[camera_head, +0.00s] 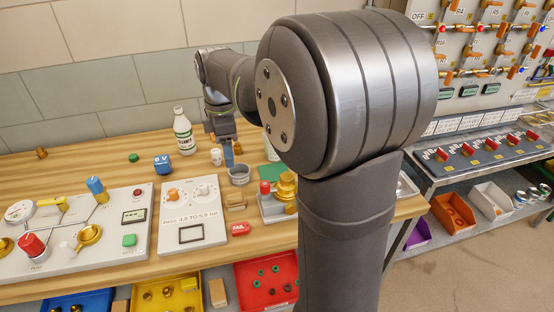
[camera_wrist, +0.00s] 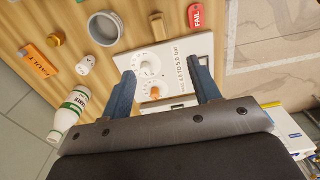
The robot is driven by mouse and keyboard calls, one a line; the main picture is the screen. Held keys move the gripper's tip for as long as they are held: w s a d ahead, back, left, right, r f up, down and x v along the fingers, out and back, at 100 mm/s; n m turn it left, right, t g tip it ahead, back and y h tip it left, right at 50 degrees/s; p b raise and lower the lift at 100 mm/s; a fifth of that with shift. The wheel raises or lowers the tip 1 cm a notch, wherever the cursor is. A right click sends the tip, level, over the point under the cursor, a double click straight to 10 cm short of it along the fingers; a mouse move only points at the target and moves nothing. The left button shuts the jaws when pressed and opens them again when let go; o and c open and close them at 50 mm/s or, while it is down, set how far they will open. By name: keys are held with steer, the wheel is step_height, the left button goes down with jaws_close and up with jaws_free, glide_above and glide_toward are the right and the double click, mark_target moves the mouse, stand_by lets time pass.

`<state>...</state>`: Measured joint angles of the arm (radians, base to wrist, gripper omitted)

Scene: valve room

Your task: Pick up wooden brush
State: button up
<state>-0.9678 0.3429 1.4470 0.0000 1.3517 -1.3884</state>
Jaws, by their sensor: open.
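A small tan wooden block, which looks like the wooden brush (camera_head: 236,201), lies on the wooden bench just right of the white dial panel. In the wrist view the brush (camera_wrist: 158,28) is near the top edge, beyond the fingertips; its bristles cannot be made out. My gripper (camera_wrist: 164,84) is open and empty, with its blue-grey fingers either side of the panel's dials in that view. In the head view my gripper (camera_head: 228,155) is above the back of the bench, behind the brush and apart from it.
A grey round dish (camera_head: 238,176), a white cleaner bottle (camera_head: 183,135) and a small white item (camera_head: 216,157) stand near my gripper. A red FAIL tag (camera_head: 239,229) lies in front of the brush. A brass valve block (camera_head: 281,196) stands to its right, the dial panel (camera_head: 190,222) left.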

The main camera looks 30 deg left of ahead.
mark_target(233, 196)
steer(key=s+a+f+t+h, duration=0.3)
steer(key=s+a, duration=0.1)
steer(key=x, duration=1.1)
steer(key=shift+d, duration=0.2)
steer(key=shift+a+x, duration=0.2)
steer(key=shift+x, duration=1.2)
steer(key=shift+a+x, duration=0.15)
steer(key=shift+x, duration=1.25)
steer(key=shift+f, duration=0.1)
steer(key=c, duration=1.1)
